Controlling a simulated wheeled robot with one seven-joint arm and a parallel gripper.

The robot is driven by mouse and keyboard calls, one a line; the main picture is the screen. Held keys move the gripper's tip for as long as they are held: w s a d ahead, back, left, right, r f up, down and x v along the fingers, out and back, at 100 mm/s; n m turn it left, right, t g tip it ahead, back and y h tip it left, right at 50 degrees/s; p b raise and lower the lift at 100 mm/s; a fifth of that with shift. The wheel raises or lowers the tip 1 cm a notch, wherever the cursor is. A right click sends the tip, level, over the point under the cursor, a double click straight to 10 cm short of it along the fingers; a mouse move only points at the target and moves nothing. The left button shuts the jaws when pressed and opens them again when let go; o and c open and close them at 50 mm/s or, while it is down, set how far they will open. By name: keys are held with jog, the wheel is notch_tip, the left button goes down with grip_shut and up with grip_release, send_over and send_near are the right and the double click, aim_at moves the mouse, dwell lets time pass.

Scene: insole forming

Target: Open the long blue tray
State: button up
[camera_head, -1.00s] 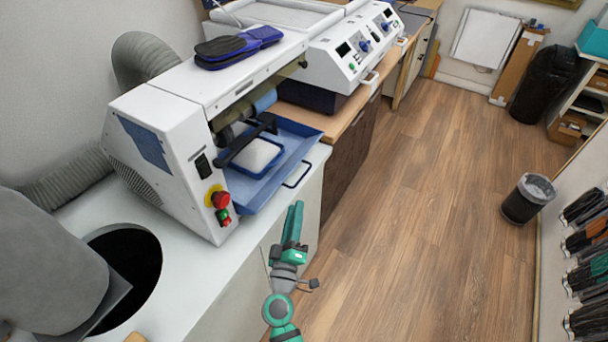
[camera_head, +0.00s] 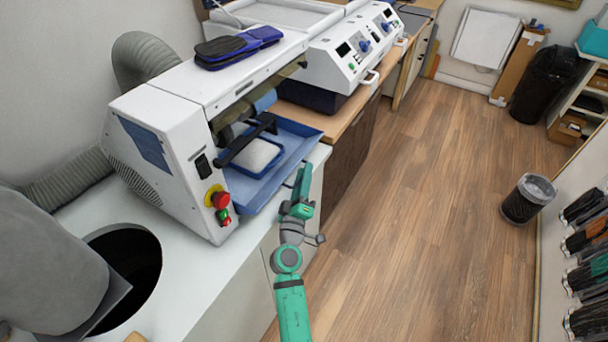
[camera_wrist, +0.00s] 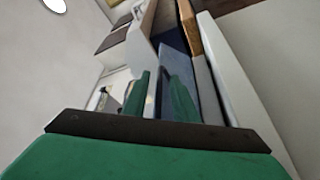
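The long blue tray (camera_head: 245,196) juts from the front of the white machine, over the white counter. A smaller blue tray (camera_head: 258,157) with white material sits on it, beneath a dark bar. My gripper (camera_head: 303,176) is at the right front side of the long tray and covers the place of its thin handle. Contact cannot be told. In the wrist view, the two green fingers (camera_wrist: 161,95) stand apart, with a dark blue surface, likely the tray (camera_wrist: 172,50), beyond them. Nothing is clearly held.
The white machine (camera_head: 175,160) has a red stop button (camera_head: 220,200) close to the tray. A white counter (camera_head: 190,270) with a round dark opening lies at the front left. Blue and black insoles (camera_head: 237,46) lie on top of the machine.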

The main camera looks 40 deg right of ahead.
jog(key=shift+d, duration=0.1)
jog(key=shift+c, duration=0.6)
grip_shut()
jog(key=shift+w, duration=0.1)
dwell(0.8)
